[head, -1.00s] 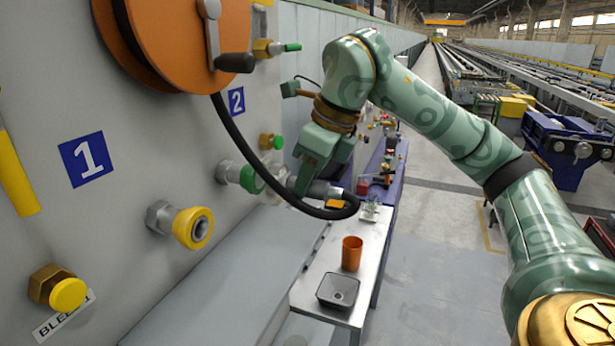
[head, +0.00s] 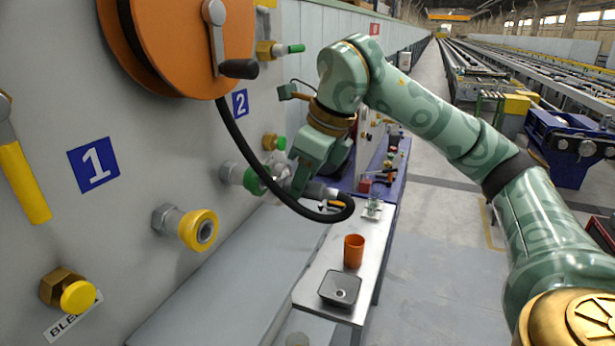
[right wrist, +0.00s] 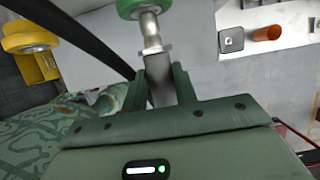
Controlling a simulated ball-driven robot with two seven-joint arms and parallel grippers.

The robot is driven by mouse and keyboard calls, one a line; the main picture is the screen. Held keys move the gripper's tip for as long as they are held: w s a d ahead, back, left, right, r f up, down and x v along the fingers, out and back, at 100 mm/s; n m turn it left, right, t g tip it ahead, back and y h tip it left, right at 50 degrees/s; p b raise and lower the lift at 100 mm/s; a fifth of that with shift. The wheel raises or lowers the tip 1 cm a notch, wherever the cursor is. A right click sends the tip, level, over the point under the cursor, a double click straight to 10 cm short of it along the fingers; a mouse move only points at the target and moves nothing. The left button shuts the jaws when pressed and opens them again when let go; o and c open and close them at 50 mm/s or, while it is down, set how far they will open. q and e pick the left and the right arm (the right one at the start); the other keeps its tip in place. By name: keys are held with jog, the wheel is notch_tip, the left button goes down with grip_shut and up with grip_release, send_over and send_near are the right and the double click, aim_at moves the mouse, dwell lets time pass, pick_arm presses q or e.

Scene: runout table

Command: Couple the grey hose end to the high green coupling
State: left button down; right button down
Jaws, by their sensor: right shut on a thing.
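The green-ringed coupling (head: 255,181) sticks out of the grey wall panel, above and beyond the yellow-ringed coupling (head: 200,230). My right gripper (head: 301,184) is shut on the grey hose end (head: 318,191), just right of the green coupling. The black hose (head: 245,155) hangs from the reel and loops back to the hose end. In the right wrist view the grey hose end (right wrist: 153,45) points from between the fingers at the green ring (right wrist: 140,8). Its tip is at or very near the ring; I cannot tell whether it is seated. My left gripper is not in view.
An orange hose reel (head: 190,45) with a crank is on the wall. A small green-capped fitting (head: 275,142) sits above the coupling; a yellow cap (head: 77,297) is lower left. A bench (head: 320,265) below holds an orange cup (head: 353,250) and a grey tray (head: 340,289).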

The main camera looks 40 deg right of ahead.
aim_at(284, 176)
jog(key=shift+w+a+p, duration=0.35)
jog(key=shift+w+p, duration=0.1)
jog(key=shift+w, duration=0.1)
jog(key=shift+w+a+p, duration=0.15)
jog(key=shift+w+a, duration=0.1)
jog(key=shift+w, duration=0.25)
jog(key=shift+w+a+p, duration=0.15)
jog(key=shift+w+a, duration=0.05)
jog(key=shift+w, duration=0.3)
jog(key=c, duration=1)
grip_release()
jog(key=shift+w+a, duration=0.15)
jog(key=shift+s+r, duration=0.2)
jog(key=shift+r, duration=0.05)
jog(key=v, duration=1.5)
jog(key=shift+r, duration=0.35)
